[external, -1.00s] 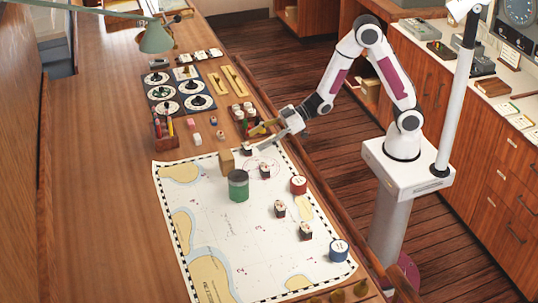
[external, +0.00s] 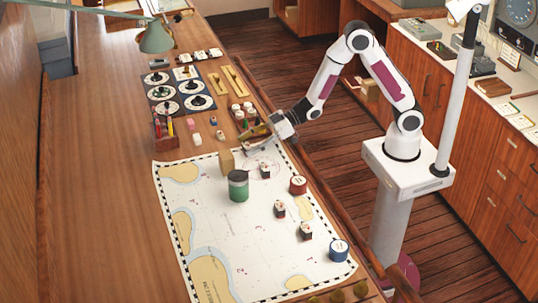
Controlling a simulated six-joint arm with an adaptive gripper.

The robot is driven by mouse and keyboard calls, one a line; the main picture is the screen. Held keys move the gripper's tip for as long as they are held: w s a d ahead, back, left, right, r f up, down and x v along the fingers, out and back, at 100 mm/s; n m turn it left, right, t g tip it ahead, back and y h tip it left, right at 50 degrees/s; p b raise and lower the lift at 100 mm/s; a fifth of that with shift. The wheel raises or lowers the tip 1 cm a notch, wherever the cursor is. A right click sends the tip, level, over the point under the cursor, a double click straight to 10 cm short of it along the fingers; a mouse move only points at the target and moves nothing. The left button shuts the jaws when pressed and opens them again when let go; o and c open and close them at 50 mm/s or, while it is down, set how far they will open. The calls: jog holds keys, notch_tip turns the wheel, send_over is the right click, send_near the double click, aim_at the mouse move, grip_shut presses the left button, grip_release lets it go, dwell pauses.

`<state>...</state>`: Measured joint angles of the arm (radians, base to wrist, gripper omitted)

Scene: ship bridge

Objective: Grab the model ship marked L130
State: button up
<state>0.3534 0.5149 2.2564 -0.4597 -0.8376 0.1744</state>
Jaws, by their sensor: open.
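Several small dark pieces with pale tops stand on the chart (external: 225,245): one near its top right (external: 265,171), one at its middle right (external: 280,208) and one lower down (external: 305,231). Their marks are too small to read, so I cannot tell which one is L130. My gripper (external: 252,141) is open at the chart's top right edge, low and pointing left. It is above and left of the nearest dark piece and apart from it. What lies right under its fingers is partly hidden.
A green jar (external: 238,186) and a tan block (external: 226,161) stand on the chart near the gripper. A red round tin (external: 298,186) and a blue one (external: 338,250) stand along its right side. A pen holder (external: 165,131) is to the left. The chart's lower middle is clear.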

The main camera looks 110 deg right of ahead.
jog(key=c, duration=1.1)
jog(key=shift+r, duration=0.1)
jog(key=shift+r, duration=4.9)
